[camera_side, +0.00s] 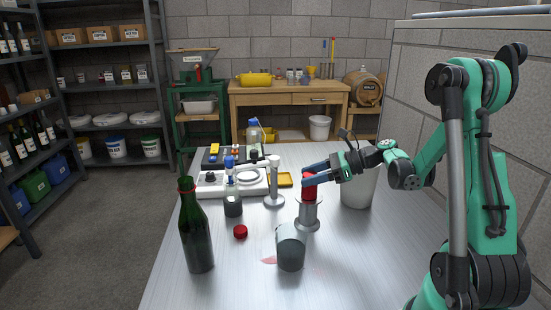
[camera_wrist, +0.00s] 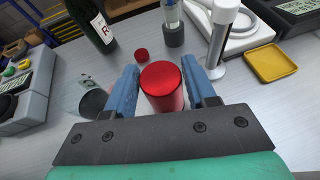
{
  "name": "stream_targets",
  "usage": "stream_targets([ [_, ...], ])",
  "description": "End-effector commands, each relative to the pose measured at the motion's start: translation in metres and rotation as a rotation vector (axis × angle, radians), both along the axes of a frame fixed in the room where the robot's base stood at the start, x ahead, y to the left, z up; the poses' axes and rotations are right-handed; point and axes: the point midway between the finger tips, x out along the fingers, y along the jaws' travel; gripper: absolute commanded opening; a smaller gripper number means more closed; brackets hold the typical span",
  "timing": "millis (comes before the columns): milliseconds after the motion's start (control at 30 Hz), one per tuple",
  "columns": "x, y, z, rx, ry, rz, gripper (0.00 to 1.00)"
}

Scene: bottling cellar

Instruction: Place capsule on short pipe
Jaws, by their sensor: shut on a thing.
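The red capsule (camera_side: 309,188) is a red cylinder, upright between the blue fingers of my gripper (camera_side: 313,179). The short pipe (camera_side: 308,214) is a metal post on a round base, directly below the capsule in the side view. The capsule's lower end is at the pipe's top; I cannot tell whether it is resting on it or just above. In the wrist view, my gripper (camera_wrist: 160,74) is shut on the capsule (camera_wrist: 162,82), whose round top faces the camera. The short pipe is hidden there. A taller post (camera_side: 274,187) with a white top stands to the left.
A green bottle (camera_side: 196,236), a red cap (camera_side: 240,231), a grey cup (camera_side: 290,248) and a dark holder (camera_side: 233,206) stand on the metal table. A white bucket (camera_side: 358,188) is behind right. A yellow tray (camera_wrist: 272,62) lies beyond the taller post. Table front right is clear.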

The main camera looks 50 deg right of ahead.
Motion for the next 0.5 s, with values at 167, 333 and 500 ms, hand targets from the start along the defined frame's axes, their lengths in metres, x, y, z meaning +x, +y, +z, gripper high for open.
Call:
stream_targets([
  [167,0.0000,-0.0001,-0.0005,0.000,0.000,0.000,0.37],
  [333,0.0000,-0.0001,-0.0024,0.000,0.000,0.000,0.76],
  [500,0.0001,-0.0001,-0.0023,0.000,0.000,0.000,0.82],
])
